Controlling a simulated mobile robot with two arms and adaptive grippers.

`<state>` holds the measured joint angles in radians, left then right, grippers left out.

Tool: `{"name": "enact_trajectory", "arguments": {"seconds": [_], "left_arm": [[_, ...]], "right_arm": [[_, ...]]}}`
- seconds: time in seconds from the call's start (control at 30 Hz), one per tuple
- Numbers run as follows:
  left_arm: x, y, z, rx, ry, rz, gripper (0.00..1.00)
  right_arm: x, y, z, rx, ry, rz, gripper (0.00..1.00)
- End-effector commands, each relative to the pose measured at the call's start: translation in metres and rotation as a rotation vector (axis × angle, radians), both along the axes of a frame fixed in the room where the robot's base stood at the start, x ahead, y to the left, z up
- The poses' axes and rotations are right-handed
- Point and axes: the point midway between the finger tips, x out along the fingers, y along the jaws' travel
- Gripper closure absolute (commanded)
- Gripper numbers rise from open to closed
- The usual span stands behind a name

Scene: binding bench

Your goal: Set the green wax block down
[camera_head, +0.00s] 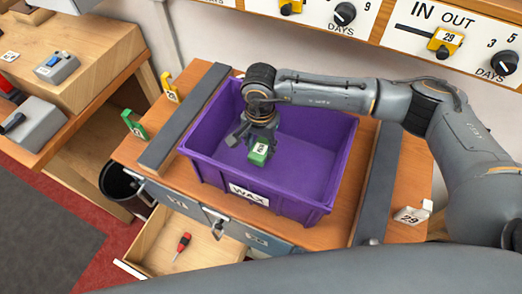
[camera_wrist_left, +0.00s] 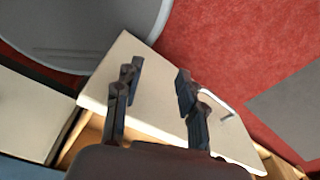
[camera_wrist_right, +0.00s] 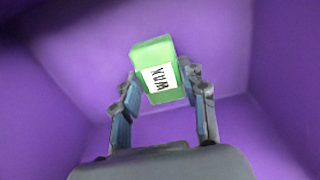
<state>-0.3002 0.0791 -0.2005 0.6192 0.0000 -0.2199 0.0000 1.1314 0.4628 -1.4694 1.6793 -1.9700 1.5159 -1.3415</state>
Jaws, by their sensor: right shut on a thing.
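The green wax block (camera_head: 259,153) has a white label and is held by my right gripper (camera_head: 262,138) inside the purple bin (camera_head: 325,178). The right wrist view shows the block (camera_wrist_right: 153,54) between the two fingers (camera_wrist_right: 163,100), with purple walls all around. I cannot tell whether the block touches the bin floor. The bin carries a WAX label on its front. My left gripper (camera_wrist_left: 155,92) shows only in the left wrist view. It is open and empty, with a pale drawer front and red floor beyond it.
The bin stands on a wooden bench between two dark rails (camera_head: 185,120). A drawer (camera_head: 190,245) is open below, with a red screwdriver (camera_head: 182,244) in it. A dark waste bin (camera_head: 119,182) is below.

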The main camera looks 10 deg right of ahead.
Motion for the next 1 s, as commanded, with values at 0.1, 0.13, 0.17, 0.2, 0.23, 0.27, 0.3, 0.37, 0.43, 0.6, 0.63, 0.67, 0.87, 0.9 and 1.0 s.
{"name": "enact_trajectory", "arguments": {"seconds": [0.1, 0.13, 0.17, 0.2, 0.23, 0.27, 0.3, 0.37, 0.43, 0.6, 0.63, 0.67, 0.87, 0.9, 1.0], "left_arm": [[0.001, 0.0, 0.004, 0.001, -0.001, 0.0, 0.6], [0.0, 0.0, 0.006, 0.001, -0.001, 0.0, 0.6], [0.001, 0.0, 0.007, 0.001, -0.001, 0.0, 0.6], [0.001, 0.0, 0.01, 0.001, -0.001, 0.0, 0.6], [0.001, 0.0, 0.012, 0.001, -0.001, 0.0, 0.6], [0.001, 0.0, 0.013, 0.001, -0.001, 0.0, 0.6], [0.001, 0.0, 0.014, 0.001, -0.001, 0.0, 0.6], [0.001, 0.0, 0.014, 0.001, -0.001, 0.0, 0.6], [0.001, 0.0, 0.013, 0.0, -0.001, 0.0, 0.6], [0.001, 0.0, 0.012, 0.0, -0.001, 0.0, 0.6], [0.001, 0.0, 0.01, 0.0, -0.001, 0.0, 0.6], [0.001, 0.0, 0.009, 0.0, -0.001, 0.0, 0.6], [0.001, 0.0, 0.009, 0.0, -0.001, 0.0, 0.6], [0.001, 0.0, 0.009, 0.0, -0.001, 0.0, 0.6], [0.001, 0.0, 0.009, 0.0, -0.001, 0.0, 0.6]], "right_arm": [[0.0, 0.0, -0.008, 0.001, 0.001, -0.001, 0.9], [-0.001, 0.0, -0.011, 0.0, 0.002, 0.0, 0.9], [-0.001, 0.0, -0.015, -0.001, 0.003, 0.0, 0.9], [-0.001, 0.0, -0.021, 0.0, 0.002, -0.001, 0.9], [-0.001, 0.0, -0.026, -0.001, 0.003, -0.001, 0.9], [-0.001, 0.0, -0.03, -0.001, 0.003, -0.001, 0.9], [-0.001, 0.0, -0.035, 0.0, 0.002, -0.002, 0.9], [0.0, 0.0, -0.039, 0.0, 0.0, 0.0, 0.9], [0.0, 0.0, -0.04, 0.0, -0.001, 0.0, 0.9], [0.0, 0.0, -0.041, 0.0, -0.001, 0.0, 0.9], [0.0, 0.0, -0.042, 0.0, -0.001, 0.0, 0.9], [0.0, 0.0, -0.043, 0.0, -0.001, 0.0, 0.9], [0.0, 0.0, -0.042, 0.0, -0.001, 0.0, 0.35], [0.0, 0.0, -0.042, 0.0, -0.001, 0.0, 0.35], [0.0, 0.0, -0.042, 0.0, -0.001, 0.0, 0.35]]}}
